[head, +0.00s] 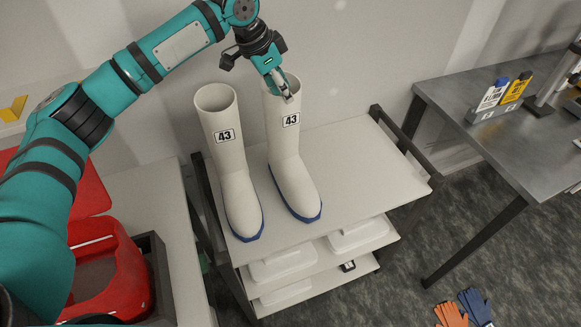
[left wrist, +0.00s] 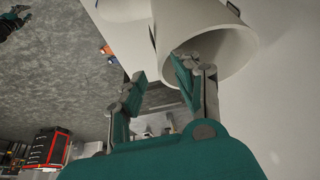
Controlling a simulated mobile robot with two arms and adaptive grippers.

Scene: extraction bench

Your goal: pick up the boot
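Two white rubber boots with blue soles and "43" labels stand upright side by side on a cart's top shelf: the left boot (head: 232,165) and the right boot (head: 287,150). My left gripper (head: 286,93) is at the top of the right boot's shaft, pointing down. In the left wrist view, the open mouth of this boot (left wrist: 228,48) is close in front. One finger of the left gripper (left wrist: 158,78) reaches into the mouth and the other is outside the wall, with a gap between them. The gripper looks open.
The cart (head: 345,160) has raised side rails and white trays on lower shelves. A red container (head: 120,275) stands at the left. A grey metal table (head: 470,125) with yellow and white bottles is at the right. Gloves (head: 465,308) lie on the floor.

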